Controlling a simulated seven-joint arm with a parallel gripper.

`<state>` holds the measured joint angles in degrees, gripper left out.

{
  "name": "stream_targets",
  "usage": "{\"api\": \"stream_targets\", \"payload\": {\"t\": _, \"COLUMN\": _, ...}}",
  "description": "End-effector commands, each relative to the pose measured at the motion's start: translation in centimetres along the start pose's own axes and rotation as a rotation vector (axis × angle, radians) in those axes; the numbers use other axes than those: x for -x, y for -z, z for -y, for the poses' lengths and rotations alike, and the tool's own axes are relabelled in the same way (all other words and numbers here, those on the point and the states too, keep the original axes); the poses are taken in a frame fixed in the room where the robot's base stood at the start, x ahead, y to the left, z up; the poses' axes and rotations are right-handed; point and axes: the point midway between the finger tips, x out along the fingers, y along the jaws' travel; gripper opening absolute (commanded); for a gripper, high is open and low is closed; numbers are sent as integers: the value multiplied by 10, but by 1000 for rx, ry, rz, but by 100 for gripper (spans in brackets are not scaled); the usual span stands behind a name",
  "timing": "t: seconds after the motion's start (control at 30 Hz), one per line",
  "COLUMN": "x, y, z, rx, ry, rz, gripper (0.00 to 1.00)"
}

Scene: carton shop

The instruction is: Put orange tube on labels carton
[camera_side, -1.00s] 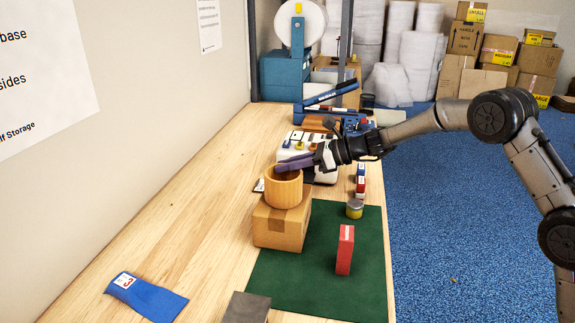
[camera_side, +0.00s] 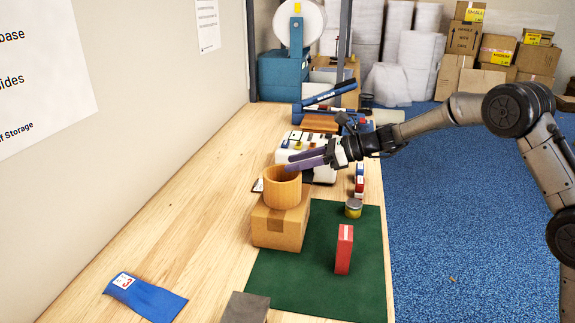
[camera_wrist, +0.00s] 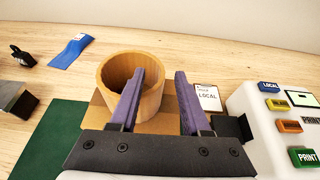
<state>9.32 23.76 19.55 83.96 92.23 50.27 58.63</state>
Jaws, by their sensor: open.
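The orange tube (camera_side: 282,188), a wide hollow ring, stands upright on top of a brown carton (camera_side: 278,228); no wording on that carton is readable. In the wrist view the tube (camera_wrist: 119,78) shows its open top, and a strip of the carton (camera_wrist: 98,116) shows below it. My gripper (camera_side: 290,164), with purple fingers, is open and empty at the tube's upper right rim. In the wrist view my gripper (camera_wrist: 160,74) has its left finger over the tube and its right finger outside it. Contact with the rim cannot be told.
A green mat (camera_side: 318,270) holds a red box (camera_side: 344,250) and a small tin (camera_side: 353,208). A white label machine (camera_side: 322,168) stands behind the tube. A blue pouch (camera_side: 147,297) and a dark block (camera_side: 246,308) lie nearer the front.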

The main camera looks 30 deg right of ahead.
Motion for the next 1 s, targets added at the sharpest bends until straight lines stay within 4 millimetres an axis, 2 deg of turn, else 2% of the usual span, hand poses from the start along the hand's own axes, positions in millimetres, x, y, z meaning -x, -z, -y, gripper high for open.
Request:
{"api": "stream_targets", "payload": {"t": 0.03, "x": 12, "y": -1, "z": 1, "rx": 0, "ry": 3, "rz": 1, "gripper": 47}}
{"api": "stream_targets", "payload": {"t": 0.2, "x": 48, "y": 0, "z": 1, "rx": 0, "ry": 4, "rz": 1, "gripper": 47}}
{"api": "stream_targets", "payload": {"t": 0.4, "x": 78, "y": 0, "z": 1, "rx": -1, "ry": 2, "rz": 1, "gripper": 47}}
{"api": "stream_targets", "payload": {"t": 0.53, "x": 87, "y": 0, "z": 0, "rx": 0, "ry": 1, "rz": 0, "gripper": 47}}
{"api": "stream_targets", "payload": {"t": 0.77, "x": 90, "y": -1, "z": -2, "rx": 7, "ry": -3, "rz": -3, "gripper": 47}}
{"api": "stream_targets", "payload": {"t": 0.87, "x": 95, "y": -6, "z": -19, "rx": 88, "ry": -25, "rz": -31, "gripper": 47}}
{"api": "stream_targets", "payload": {"t": 0.97, "x": 110, "y": -13, "z": -60, "rx": 293, "ry": -87, "rz": -106, "gripper": 47}}
{"api": "stream_targets", "payload": {"t": 1.0, "x": 119, "y": -14, "z": -82, "rx": 407, "ry": -122, "rz": -146, "gripper": 47}}
